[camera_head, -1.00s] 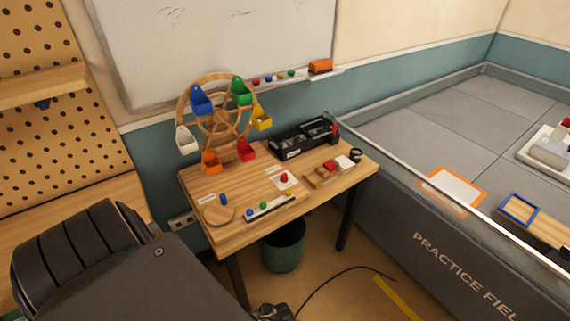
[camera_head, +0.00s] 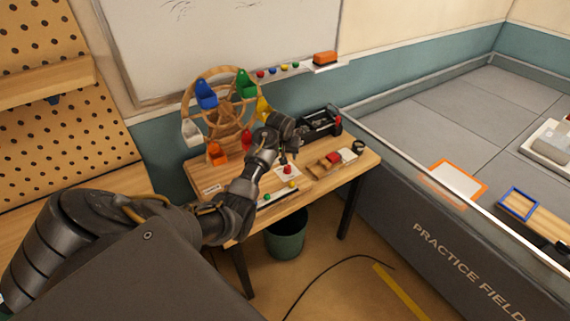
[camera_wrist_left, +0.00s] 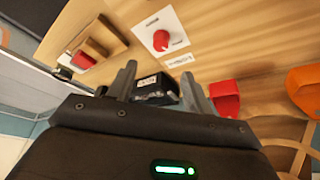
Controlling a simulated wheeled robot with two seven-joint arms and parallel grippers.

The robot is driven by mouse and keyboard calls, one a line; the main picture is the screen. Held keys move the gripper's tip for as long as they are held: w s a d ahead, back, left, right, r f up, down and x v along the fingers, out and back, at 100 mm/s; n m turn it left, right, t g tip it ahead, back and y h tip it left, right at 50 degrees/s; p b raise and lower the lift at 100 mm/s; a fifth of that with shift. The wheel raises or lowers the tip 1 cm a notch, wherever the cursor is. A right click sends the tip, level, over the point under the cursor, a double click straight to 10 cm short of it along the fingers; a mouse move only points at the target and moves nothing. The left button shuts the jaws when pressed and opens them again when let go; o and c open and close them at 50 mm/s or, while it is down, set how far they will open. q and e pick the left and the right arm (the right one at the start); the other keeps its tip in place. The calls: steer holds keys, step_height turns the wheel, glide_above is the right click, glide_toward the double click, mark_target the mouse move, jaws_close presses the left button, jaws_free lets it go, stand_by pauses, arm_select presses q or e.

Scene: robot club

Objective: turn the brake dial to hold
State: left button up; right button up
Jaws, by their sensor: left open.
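The brake dial appears to be the red knob (camera_head: 287,170) on a white plate on the wooden table. It shows larger in the left wrist view as a red knob (camera_wrist_left: 161,40) on its white plate (camera_wrist_left: 172,24). Small labels lie beside it, too small to read. My left gripper (camera_head: 288,150) is over the table, just above and behind the knob in the head view. In the left wrist view its two fingers (camera_wrist_left: 160,90) are apart, with nothing held, and the knob lies beyond their tips, not touched. The knob's pointer direction cannot be told. My right gripper is not in view.
A wooden wheel with coloured buckets (camera_head: 207,95) stands at the table's back left. A black tray (camera_head: 322,122) is at the back right, a wooden block holder (camera_head: 325,167) at the right. A bin (camera_head: 286,235) stands below.

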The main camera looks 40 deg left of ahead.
mark_target(287, 166)
arm_select(q)
steer(key=b+x, duration=0.1)
steer(key=x, duration=0.8)
steer(key=shift+f, duration=0.2)
steer(key=shift+x, duration=0.75)
steer(key=c, duration=1)
